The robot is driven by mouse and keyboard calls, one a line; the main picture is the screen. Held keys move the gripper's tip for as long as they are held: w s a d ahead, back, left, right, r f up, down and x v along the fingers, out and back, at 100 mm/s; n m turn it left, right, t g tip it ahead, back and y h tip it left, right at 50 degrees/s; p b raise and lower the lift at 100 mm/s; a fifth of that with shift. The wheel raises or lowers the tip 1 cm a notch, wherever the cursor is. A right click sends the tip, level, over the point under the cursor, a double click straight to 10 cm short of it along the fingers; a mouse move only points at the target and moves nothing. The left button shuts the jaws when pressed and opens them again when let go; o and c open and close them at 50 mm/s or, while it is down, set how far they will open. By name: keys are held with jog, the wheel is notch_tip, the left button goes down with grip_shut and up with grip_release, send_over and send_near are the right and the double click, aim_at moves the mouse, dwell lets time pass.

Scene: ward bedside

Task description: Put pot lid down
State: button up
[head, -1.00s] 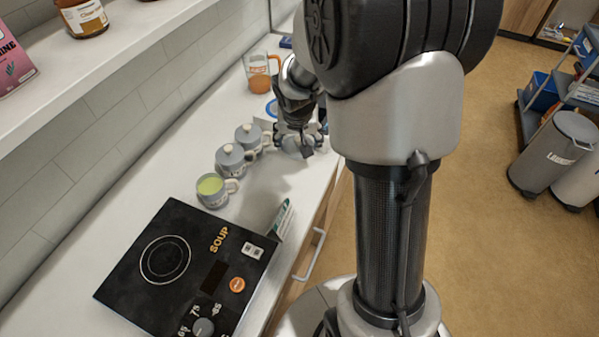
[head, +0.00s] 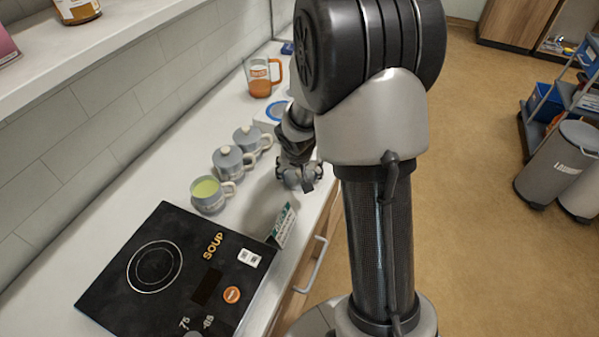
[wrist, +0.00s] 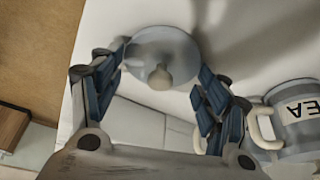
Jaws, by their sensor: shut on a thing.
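My gripper (head: 300,182) is over the white counter, to the right of the pots and near the counter's front edge. In the wrist view, my gripper (wrist: 160,78) is shut on the grey pot lid (wrist: 163,45), with its pale round knob between the fingers. In the head view the lid is mostly hidden by the fingers. I cannot tell whether the lid touches the counter. An open pot (head: 209,197) with yellow-green contents stands lidless left of my gripper. Two lidded grey pots (head: 229,163) stand behind it.
A black hob (head: 205,265) marked SOUP lies in front, with a small green-and-white sign (head: 283,226) by its corner. A jug of orange liquid (head: 262,78) stands at the back. A labelled pot (wrist: 300,118) is close to the right finger. Bare counter lies around the lid.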

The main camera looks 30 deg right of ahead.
jog(key=shift+f, duration=0.1)
jog(key=shift+f+b, duration=0.15)
jog(key=shift+b, duration=0.15)
jog(key=o, duration=0.9)
jog(key=shift+c, duration=0.2)
jog(key=s+a+r+n+p, duration=0.1)
jog(key=s+a+r+p, duration=0.1)
jog(key=s+r, duration=0.35)
jog(key=s+a+r+p, duration=0.2)
jog(key=s+a+r, duration=0.1)
jog(key=r, duration=0.6)
jog(key=s+a+r+n+p, duration=0.1)
jog(key=s+a+r, duration=0.1)
jog(key=s+r, duration=0.35)
jog(key=s+a+r+n+y, duration=0.2)
jog(key=s+a+r+n, duration=0.2)
jog(key=s, duration=0.7)
jog(key=a+r, duration=0.2)
jog(key=a, duration=0.1)
jog(key=shift+s+t, duration=0.3)
jog(key=shift+s, duration=0.1)
